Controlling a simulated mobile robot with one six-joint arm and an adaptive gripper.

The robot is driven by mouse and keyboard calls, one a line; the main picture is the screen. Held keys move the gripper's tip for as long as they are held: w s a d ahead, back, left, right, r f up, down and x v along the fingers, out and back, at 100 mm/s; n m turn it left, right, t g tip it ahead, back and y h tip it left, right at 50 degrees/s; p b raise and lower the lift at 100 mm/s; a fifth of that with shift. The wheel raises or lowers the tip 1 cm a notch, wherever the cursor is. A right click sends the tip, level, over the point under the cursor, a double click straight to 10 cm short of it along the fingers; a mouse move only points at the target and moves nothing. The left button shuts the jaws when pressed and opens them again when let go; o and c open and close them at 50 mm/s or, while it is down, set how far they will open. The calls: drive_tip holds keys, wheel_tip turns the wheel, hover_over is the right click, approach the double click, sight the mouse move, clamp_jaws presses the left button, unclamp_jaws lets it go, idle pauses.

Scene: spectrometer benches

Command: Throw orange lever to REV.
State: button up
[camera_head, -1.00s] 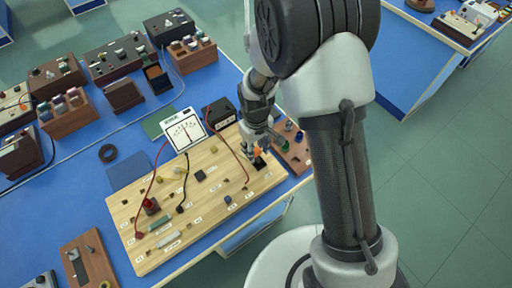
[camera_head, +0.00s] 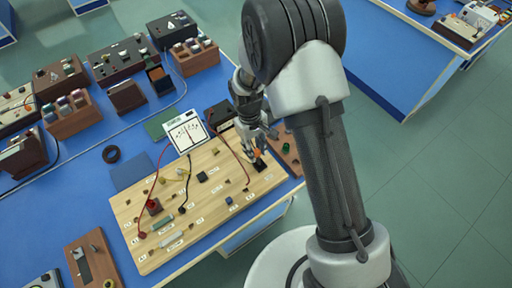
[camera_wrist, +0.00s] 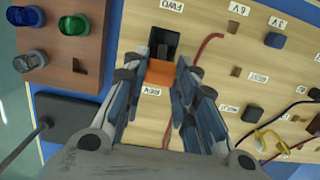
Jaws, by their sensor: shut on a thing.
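The orange lever (camera_wrist: 160,71) sits in a black switch housing (camera_wrist: 163,42) on the wooden board (camera_wrist: 215,12). In the wrist view the lever lies at the housing's end beside the REV label (camera_wrist: 152,91), away from the FWD label (camera_wrist: 172,6). My gripper (camera_wrist: 157,76) has its fingers on either side of the lever and is shut on it. In the head view the lever (camera_head: 258,153) shows as a small orange spot under my gripper (camera_head: 260,144), near the board's right corner. The exact finger contact is hard to see.
A brown block with green (camera_wrist: 73,24) and clear knobs stands beside the switch. A red wire (camera_wrist: 206,44) runs close to it on the other side. An analog meter (camera_head: 186,131) and a dark box (camera_head: 220,115) stand behind the board.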

drive_tip(key=o, duration=1)
drive_tip(key=shift+o, duration=0.2)
wheel_tip(320, 180, up, 12)
drive_tip(key=w+a, duration=0.1)
drive_tip(key=shift+w, duration=0.25)
